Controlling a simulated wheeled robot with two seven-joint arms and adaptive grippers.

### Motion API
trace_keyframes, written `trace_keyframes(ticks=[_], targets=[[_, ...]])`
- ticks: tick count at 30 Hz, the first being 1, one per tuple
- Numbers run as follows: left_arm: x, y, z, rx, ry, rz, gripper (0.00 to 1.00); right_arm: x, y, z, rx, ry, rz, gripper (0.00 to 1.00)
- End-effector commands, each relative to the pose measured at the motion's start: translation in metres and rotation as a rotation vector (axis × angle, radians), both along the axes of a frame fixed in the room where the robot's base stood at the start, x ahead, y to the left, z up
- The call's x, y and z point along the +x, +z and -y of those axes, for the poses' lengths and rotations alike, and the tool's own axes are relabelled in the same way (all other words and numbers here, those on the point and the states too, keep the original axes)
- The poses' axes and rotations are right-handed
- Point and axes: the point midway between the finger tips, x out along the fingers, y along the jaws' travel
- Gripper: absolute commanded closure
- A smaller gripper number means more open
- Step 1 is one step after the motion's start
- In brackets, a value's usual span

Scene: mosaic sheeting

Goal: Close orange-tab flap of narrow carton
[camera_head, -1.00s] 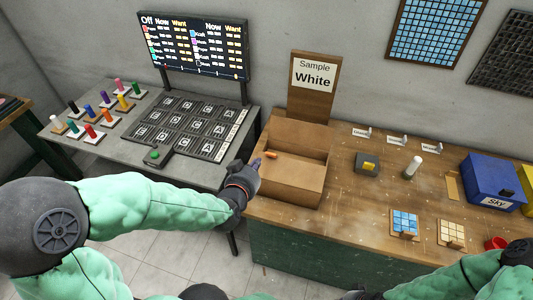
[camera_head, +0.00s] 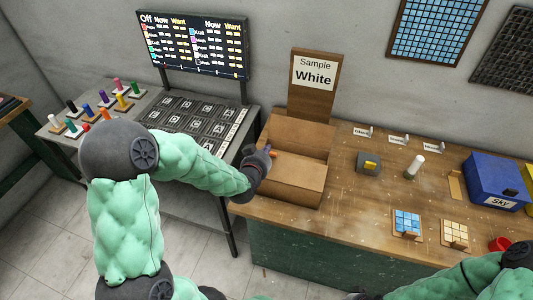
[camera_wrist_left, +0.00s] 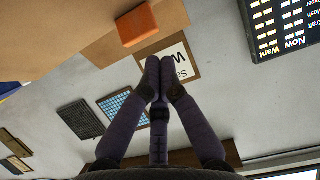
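The narrow carton (camera_head: 310,157) is a brown cardboard box at the left end of the wooden bench, in front of the "Sample White" board. Broad brown panels show at its back and front. The orange tab (camera_head: 275,153) is at its left end and also shows large in the left wrist view (camera_wrist_left: 137,25), on a brown panel. My left gripper (camera_head: 269,151) is at the carton's left end, right beside the tab; I cannot tell whether they touch. Its fingertips (camera_wrist_left: 159,73) are together with nothing between them. My right forearm shows at the lower right, its fingers out of view.
The sample board (camera_head: 314,85) stands behind the carton. A grey table (camera_head: 190,165) with a letter grid and a screen (camera_head: 195,45) is to the left. To the right are a blue bin (camera_head: 497,180), tile blocks (camera_head: 405,222) and a white cylinder (camera_head: 414,167).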

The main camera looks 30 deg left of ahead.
Motion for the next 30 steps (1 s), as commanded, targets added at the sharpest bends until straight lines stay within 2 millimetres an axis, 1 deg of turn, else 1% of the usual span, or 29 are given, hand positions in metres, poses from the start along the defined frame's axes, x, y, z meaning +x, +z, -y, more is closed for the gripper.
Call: trace_keyframes(ticks=[1,5,19,23,30], targets=[[0.002,-0.006,0.0,0.0,0.0,-0.002,1.0,0.0,-0.002,0.0,0.0,0.0,0.0,1.0],[0.005,-0.012,-0.001,0.0,0.0,-0.001,1.0,0.0,-0.003,0.0,0.0,0.0,0.0,1.0],[0.007,-0.013,-0.001,-0.002,0.0,-0.008,1.0,0.0,-0.001,0.0,0.0,0.0,0.0,1.0],[0.011,-0.012,-0.003,-0.014,0.001,-0.054,1.0,0.0,0.012,0.0,0.0,0.0,0.0,1.0],[0.022,-0.018,-0.005,-0.044,0.001,-0.183,1.0,0.0,0.041,0.0,0.0,0.0,0.0,1.0]])
